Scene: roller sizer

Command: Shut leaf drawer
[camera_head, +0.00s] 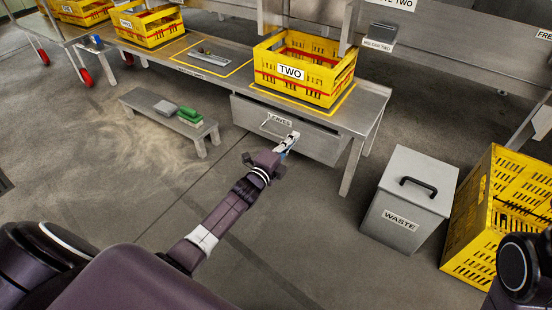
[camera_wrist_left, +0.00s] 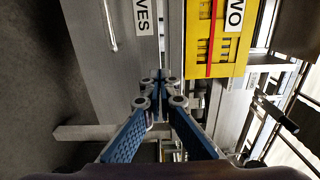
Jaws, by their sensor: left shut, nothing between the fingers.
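The leaf drawer (camera_head: 318,146) is a grey metal front under the workbench, with a label partly reading "LEAVES" and a bar handle. My left gripper (camera_head: 290,142) is in front of the drawer, close to its handle, and hides part of the front. In the left wrist view the gripper (camera_wrist_left: 160,82) has its fingertips together with nothing between them. The drawer front (camera_wrist_left: 88,60) and its handle (camera_wrist_left: 110,28) lie left of the fingertips there. I cannot tell how far the drawer stands out, or whether the fingers touch it. My right gripper is not in view.
A yellow crate marked TWO (camera_head: 325,84) stands on the workbench (camera_head: 372,101) above the drawer. A grey WASTE bin (camera_head: 398,221) and a yellow crate (camera_head: 490,235) stand to the right. A low bench (camera_head: 150,120) is to the left. Floor in front is clear.

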